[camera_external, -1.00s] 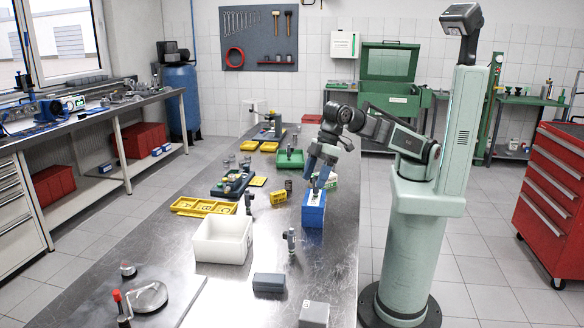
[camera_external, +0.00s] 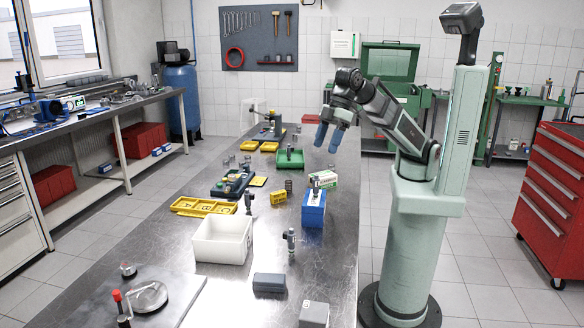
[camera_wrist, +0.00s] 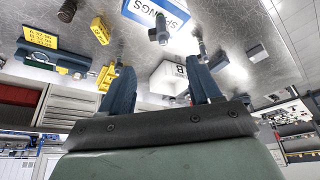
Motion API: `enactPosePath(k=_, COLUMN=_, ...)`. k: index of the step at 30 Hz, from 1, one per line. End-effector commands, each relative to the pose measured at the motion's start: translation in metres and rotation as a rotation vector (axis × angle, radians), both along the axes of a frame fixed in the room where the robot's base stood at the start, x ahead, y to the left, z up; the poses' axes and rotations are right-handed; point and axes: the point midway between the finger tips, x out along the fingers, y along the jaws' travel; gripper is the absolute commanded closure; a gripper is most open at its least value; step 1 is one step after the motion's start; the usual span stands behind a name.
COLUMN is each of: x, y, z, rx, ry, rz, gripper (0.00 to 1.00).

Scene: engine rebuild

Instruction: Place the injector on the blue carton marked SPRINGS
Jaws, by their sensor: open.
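The blue carton (camera_external: 313,214) marked SPRINGS stands on the steel bench; in the wrist view its white label (camera_wrist: 172,10) shows at the top edge. The injector (camera_external: 316,187), a small dark grey part, appears to stand upright on the carton's top. In the wrist view it (camera_wrist: 158,30) overlaps the label; its base contact is hard to make out. My gripper (camera_external: 328,147) is open and empty, above and behind the carton, clear of the injector. Its two blue fingers (camera_wrist: 161,75) show apart in the wrist view.
A similar upright part (camera_external: 290,240) stands on the bench in front of the carton.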

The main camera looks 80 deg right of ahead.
Motion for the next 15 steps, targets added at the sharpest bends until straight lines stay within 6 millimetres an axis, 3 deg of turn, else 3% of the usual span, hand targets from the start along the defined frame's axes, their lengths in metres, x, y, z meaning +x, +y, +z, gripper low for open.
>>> enactPosePath(k=15, x=-0.0034, y=-0.0036, z=0.0112, rx=0.0, ry=0.0, rz=0.0, gripper=0.37)
